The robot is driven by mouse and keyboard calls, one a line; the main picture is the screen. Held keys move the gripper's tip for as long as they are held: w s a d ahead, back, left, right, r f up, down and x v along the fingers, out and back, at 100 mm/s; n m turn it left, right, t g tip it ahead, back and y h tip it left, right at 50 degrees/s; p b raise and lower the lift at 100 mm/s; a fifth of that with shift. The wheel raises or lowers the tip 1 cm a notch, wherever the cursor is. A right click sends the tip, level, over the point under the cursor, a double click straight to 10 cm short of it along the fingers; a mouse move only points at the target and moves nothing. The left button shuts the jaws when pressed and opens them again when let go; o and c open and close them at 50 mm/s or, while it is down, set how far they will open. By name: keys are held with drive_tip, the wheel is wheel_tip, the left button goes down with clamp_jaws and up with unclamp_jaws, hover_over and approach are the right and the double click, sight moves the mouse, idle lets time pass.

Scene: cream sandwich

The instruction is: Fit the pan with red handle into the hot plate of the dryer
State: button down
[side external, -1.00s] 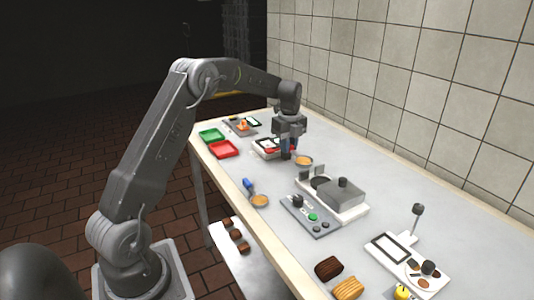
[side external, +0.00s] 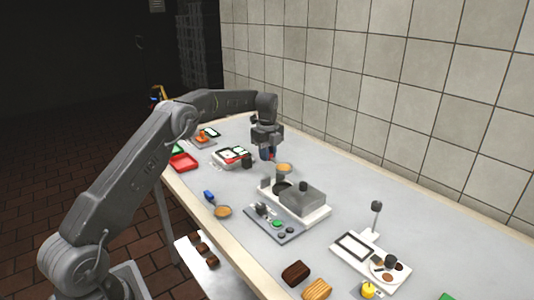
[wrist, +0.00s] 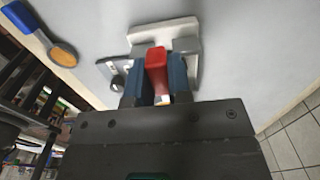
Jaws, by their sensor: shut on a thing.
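In the side view my gripper (side external: 267,157) points down and is shut on the red handle of a small round pan. The pan (side external: 284,168) has an orange-tan inside and sits just behind the machine, near the table top. In the wrist view the red handle (wrist: 156,68) is between the blue fingers, and the pan's bowl is hidden. The dryer (side external: 304,200) has a white base and a grey block. Its dark round hot plate (side external: 283,188) is at the left end, below the pan in the picture. The dryer also shows ahead of the fingers in the wrist view (wrist: 180,32).
A blue-handled pan (side external: 222,211) lies near the front edge. A grey control panel (side external: 273,222) sits before the dryer. A white tray (side external: 222,160) and black cup (side external: 247,161) stand left of my gripper. The tiled wall runs behind the table.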

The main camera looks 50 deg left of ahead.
drive_tip(key=shift+f, duration=2.75)
drive_tip(key=shift+f, duration=0.95)
drive_tip(key=c, duration=1)
unclamp_jaws()
wheel_tip(320, 180, up, 13)
drive_tip(key=shift+r, duration=0.4)
